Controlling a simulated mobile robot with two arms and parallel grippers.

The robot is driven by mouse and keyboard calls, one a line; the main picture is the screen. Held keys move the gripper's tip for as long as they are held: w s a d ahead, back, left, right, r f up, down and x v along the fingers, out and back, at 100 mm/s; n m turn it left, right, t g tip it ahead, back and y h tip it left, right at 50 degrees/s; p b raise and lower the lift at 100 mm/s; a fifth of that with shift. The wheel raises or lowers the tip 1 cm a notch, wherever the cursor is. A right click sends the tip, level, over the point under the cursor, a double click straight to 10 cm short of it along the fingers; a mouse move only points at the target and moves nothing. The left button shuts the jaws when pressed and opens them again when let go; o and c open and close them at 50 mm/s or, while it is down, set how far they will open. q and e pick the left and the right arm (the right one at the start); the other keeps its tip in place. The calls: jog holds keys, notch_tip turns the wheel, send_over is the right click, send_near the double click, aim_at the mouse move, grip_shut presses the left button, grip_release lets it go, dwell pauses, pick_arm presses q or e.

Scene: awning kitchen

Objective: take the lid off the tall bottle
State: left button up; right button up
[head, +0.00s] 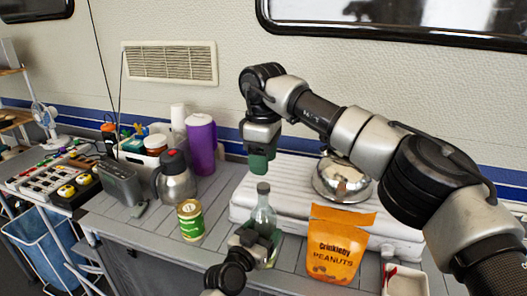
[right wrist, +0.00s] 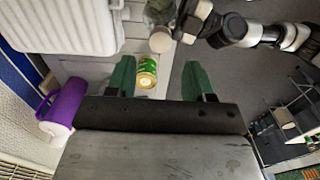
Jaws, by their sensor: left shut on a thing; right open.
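The tall bottle (head: 264,217) is clear glass with a grey lid (head: 263,188) and stands upright at the counter's front. In the right wrist view the lid (right wrist: 160,40) shows at the top, with the glass of the bottle (right wrist: 158,12) beyond it. My left gripper (head: 262,243) is shut on the bottle's body from the front, below the lid; its fingertips are partly hidden. My right gripper (head: 259,163) points down above the lid, apart from it. Its green fingers are spread and empty in the right wrist view (right wrist: 158,80).
A green-labelled can (head: 190,222) stands left of the bottle, and an orange peanuts bag (head: 335,246) right of it. A white ribbed case (head: 290,187) with a shiny metal bowl (head: 342,182) lies behind. A steel jug (head: 175,180) and purple pitcher (head: 201,148) stand back left.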

aim_at(264, 185)
jog(key=shift+f, duration=3.15)
